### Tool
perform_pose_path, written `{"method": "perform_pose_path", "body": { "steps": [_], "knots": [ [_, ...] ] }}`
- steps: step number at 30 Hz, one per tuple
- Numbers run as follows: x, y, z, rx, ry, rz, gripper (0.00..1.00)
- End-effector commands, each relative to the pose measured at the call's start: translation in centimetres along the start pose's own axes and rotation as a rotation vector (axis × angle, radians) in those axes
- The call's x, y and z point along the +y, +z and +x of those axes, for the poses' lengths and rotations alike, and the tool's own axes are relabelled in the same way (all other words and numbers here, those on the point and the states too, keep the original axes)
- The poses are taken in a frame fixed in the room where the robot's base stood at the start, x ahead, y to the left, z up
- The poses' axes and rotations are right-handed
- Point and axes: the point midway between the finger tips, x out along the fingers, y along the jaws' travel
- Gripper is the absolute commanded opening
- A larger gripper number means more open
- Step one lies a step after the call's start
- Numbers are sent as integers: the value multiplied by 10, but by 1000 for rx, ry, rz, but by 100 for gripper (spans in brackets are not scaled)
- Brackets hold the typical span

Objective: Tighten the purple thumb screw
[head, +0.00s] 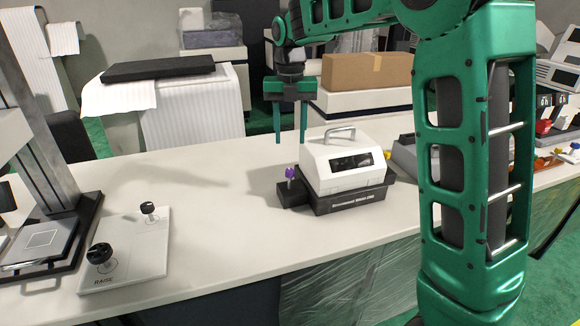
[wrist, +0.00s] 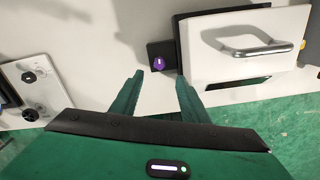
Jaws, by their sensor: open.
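The purple thumb screw (head: 290,173) stands upright on a small black block (head: 293,192) at the left side of a white and black machine (head: 343,165). In the wrist view the purple screw (wrist: 159,62) shows from above on its black block, beyond the fingertips and roughly centred between them. My gripper (head: 290,140) is open and empty, pointing down above the screw and apart from it. Its two green fingers also show in the wrist view (wrist: 160,74).
A white plate with black knobs (head: 130,250) lies to the left, beside a stand (head: 45,240). The machine's metal handle (head: 327,134) rises close to the gripper's right. A cardboard box (head: 365,72) is behind. The table left of the screw is clear.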

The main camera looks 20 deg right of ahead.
Motion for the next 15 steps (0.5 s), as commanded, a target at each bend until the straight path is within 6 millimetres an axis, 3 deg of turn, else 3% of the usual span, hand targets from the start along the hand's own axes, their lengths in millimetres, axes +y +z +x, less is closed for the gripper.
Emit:
{"method": "perform_pose_path", "body": {
  "steps": [5, 15],
  "knots": [
    [1, 0, 17, 3, -1, -13, 42],
    [1, 0, 76, 3, -1, -12, 42]
  ]
}}
